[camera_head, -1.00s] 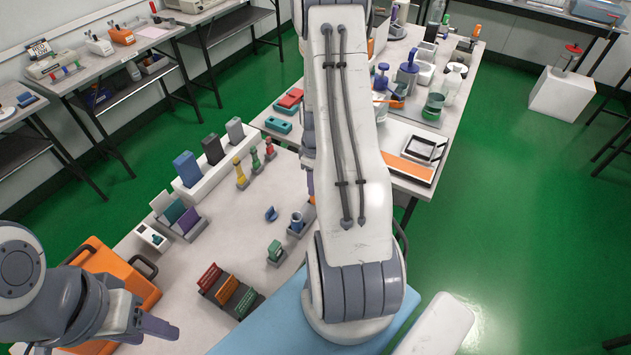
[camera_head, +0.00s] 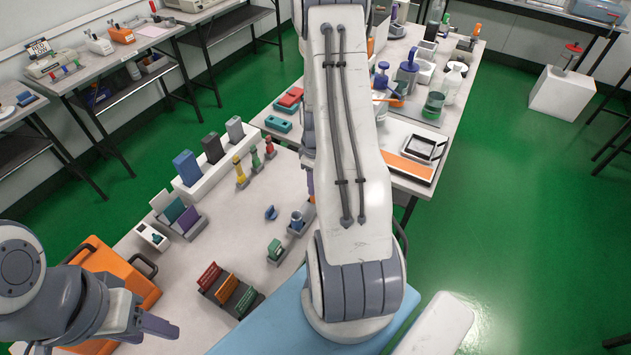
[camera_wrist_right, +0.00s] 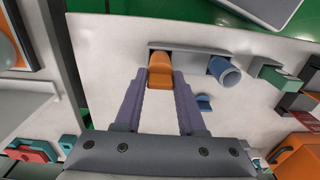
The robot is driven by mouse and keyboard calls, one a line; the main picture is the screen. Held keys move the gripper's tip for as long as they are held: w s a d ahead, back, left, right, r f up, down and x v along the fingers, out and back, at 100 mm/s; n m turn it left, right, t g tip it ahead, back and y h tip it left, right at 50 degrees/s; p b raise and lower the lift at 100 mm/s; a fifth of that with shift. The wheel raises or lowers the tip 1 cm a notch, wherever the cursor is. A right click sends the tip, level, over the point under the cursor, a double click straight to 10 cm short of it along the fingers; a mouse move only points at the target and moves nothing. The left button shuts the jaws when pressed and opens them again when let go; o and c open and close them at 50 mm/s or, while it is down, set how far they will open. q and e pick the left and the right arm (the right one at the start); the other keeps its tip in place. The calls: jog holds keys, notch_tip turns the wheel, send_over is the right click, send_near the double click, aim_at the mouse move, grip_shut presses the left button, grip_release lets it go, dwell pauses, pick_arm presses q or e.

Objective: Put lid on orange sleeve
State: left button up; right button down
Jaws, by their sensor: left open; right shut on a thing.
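In the right wrist view, my right gripper (camera_wrist_right: 160,76) is shut on an orange lid (camera_wrist_right: 160,81). The orange sleeve (camera_wrist_right: 160,57) stands in the grey holder (camera_wrist_right: 193,59), directly beyond the lid. Lid and sleeve overlap in this view, and I cannot tell whether the lid is seated. A loose blue lid (camera_wrist_right: 204,103) lies on the table nearby. My left gripper (camera_head: 160,330) is open and empty at lower left.
A dark rack with red, orange and green pieces (camera_head: 230,288) and a small green block (camera_head: 274,249) stand near the holder. An orange case (camera_head: 110,262) is beside my left gripper. Red and green boxes (camera_head: 289,100) lie farther back.

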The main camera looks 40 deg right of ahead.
jog(key=shift+c, duration=2.1)
grip_release()
jog(key=o, duration=0.4)
jog(key=shift+r+p, duration=3)
jog(key=shift+r, duration=0.5)
